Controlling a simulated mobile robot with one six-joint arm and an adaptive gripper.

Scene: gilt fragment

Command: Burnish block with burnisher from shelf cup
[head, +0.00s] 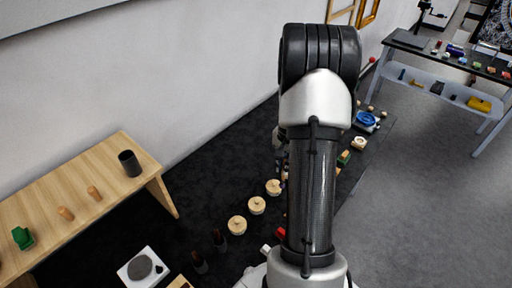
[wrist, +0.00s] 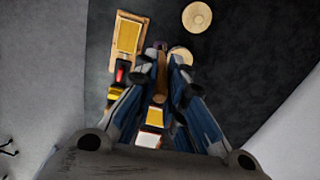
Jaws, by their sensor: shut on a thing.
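My gripper (wrist: 165,70) shows in the wrist view with its blue-sided fingers closed around a slim brown wooden handle (wrist: 161,78), which looks like the burnisher. A dark purplish end (wrist: 159,45) shows at its far end. A gold-yellow block (wrist: 128,37) lies on a wooden board at the upper left of the wrist view, apart from the held tool. In the head view the dark cup (head: 129,163) stands on the wooden shelf (head: 110,185) at left; no tool sticks out of it. My arm hides the gripper and the floor behind it there.
Round wooden pieces (head: 256,206) stand in a row on the dark mat. A white hotplate-like unit (head: 142,268) is at lower left. The shelf also holds wooden pegs (head: 94,193) and a green object (head: 22,238). A laden table (head: 450,55) stands at right. Grey floor lies open at right.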

